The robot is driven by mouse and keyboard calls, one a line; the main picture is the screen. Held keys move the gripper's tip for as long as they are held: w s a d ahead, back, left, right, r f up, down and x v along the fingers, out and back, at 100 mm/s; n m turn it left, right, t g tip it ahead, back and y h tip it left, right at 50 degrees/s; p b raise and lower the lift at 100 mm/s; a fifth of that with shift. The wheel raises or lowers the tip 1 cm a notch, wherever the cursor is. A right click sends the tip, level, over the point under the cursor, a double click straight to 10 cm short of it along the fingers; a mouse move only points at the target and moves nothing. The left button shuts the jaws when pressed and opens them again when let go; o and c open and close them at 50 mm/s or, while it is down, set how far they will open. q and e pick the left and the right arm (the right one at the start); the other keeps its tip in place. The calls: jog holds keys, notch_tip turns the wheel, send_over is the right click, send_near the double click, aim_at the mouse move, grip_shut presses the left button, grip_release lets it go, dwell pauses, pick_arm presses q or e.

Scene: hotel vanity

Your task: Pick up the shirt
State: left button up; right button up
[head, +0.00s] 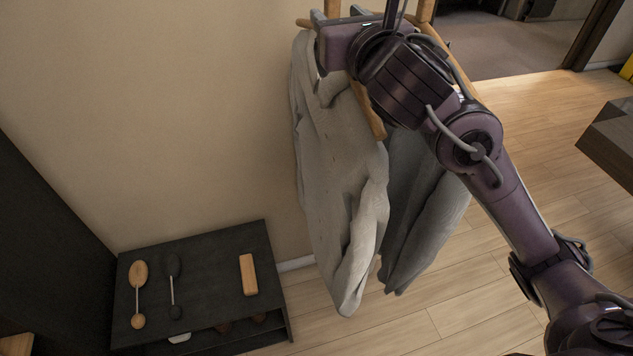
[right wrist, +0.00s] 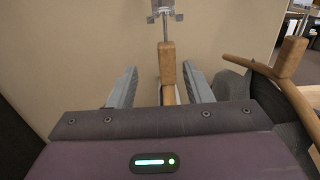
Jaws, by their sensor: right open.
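A light grey shirt (head: 340,180) hangs on a wooden hanger against the wall in the head view, with a darker grey garment (head: 420,210) hanging just to its right. My right gripper (head: 330,14) is at the top of the light grey shirt, by the hanger. In the right wrist view its two fingers (right wrist: 160,88) are apart, with the upright wooden part of a hanger (right wrist: 167,65) showing between them. My right arm hides part of the hangers and the top of the darker garment. My left gripper is not in view.
A low black shelf (head: 215,250) stands at the lower left, with two brush-like items and a wooden block (head: 248,274) on it. A dark furniture edge (head: 612,140) is at the right. A second hanger (right wrist: 270,75) is close to the right finger. Wooden floor is open beyond.

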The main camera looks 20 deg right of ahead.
aim_at(335, 4)
jog(key=shift+w+d+r, duration=0.15)
jog(key=shift+d+r, duration=0.2)
jog(key=shift+d, duration=0.1)
jog(key=w+p, duration=0.1)
jog(key=w, duration=0.1)
jog(key=shift+w+r+p, duration=0.1)
jog(key=shift+w+p, duration=0.3)
jog(key=shift+w+a+f, duration=0.1)
jog(key=shift+w+f, duration=0.05)
jog(key=shift+w, duration=0.45)
jog(key=shift+w+a+f, duration=0.1)
jog(key=shift+w, duration=0.5)
jog(key=shift+s+d, duration=0.1)
jog(key=c, duration=0.9)
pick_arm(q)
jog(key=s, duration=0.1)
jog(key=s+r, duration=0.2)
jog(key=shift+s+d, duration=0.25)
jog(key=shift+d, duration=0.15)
pick_arm(e)
grip_shut()
